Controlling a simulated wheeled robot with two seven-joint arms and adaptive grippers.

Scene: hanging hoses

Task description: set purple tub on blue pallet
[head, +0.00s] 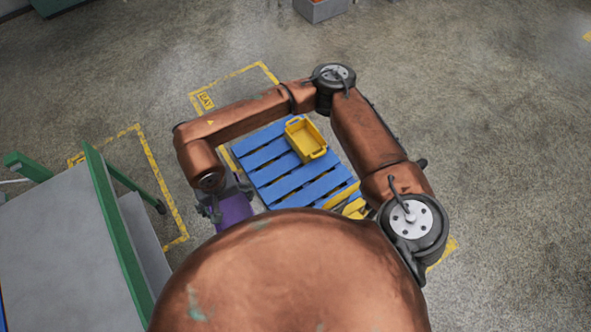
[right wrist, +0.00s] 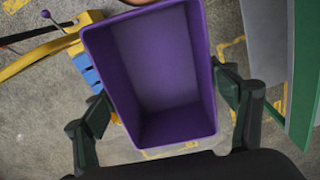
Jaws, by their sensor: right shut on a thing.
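The purple tub (head: 234,208) is at the near left corner of the blue pallet (head: 262,160) in the head view, partly hidden by my own body. My right gripper (head: 222,200) is shut on it. In the right wrist view the empty purple tub (right wrist: 150,70) sits between the two fingers of the right gripper (right wrist: 165,98), its open top facing the camera. The tub's height above the floor cannot be told. A strip of the blue pallet (right wrist: 88,72) shows at the left of the wrist view. My left gripper is not in view.
A yellow tub (head: 306,138) stands on the pallet's far right part. A yellow object (head: 352,208) lies at its near right side. A green-edged grey table (head: 60,255) stands on the left. Yellow floor lines surround the area; blue slats left of the yellow tub look bare.

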